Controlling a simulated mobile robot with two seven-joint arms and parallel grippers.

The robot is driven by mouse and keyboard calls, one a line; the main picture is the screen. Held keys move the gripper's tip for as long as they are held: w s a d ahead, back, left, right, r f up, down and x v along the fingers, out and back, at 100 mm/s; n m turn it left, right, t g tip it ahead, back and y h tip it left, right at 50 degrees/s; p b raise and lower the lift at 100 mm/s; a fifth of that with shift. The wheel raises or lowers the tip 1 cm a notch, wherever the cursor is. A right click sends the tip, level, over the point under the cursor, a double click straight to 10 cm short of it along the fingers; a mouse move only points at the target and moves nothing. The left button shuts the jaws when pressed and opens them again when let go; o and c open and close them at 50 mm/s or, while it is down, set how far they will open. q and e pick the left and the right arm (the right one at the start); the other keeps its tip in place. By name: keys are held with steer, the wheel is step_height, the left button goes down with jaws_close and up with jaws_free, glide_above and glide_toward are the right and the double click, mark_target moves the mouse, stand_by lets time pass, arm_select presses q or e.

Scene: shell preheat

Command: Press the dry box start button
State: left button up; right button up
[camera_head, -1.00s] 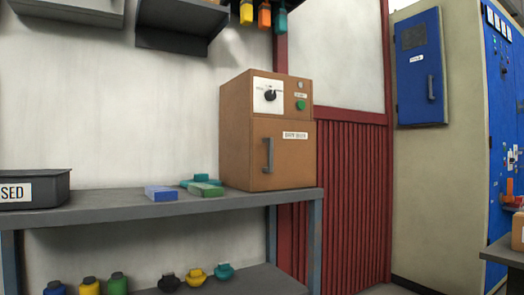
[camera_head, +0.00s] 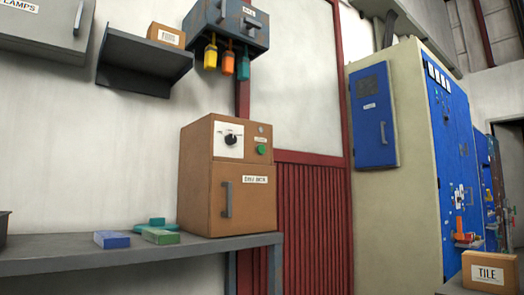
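The dry box (camera_head: 194,180) is a brown cabinet standing on the right end of a grey shelf bench. Its upper front has a white panel with a black dial (camera_head: 231,140). To the right of the dial is a green round button (camera_head: 262,149) with a small label above it. A door with a grey vertical handle (camera_head: 227,199) and a label fills the lower front, and it looks shut. Neither of my grippers is in view.
On the grey bench (camera_head: 60,257) lie a blue block (camera_head: 112,240), a green block (camera_head: 160,236) and a teal item (camera_head: 150,224). A wall shelf (camera_head: 145,62) and a grey wall box (camera_head: 230,22) with hanging coloured tags are above. A TILE box (camera_head: 488,270) stands at lower right.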

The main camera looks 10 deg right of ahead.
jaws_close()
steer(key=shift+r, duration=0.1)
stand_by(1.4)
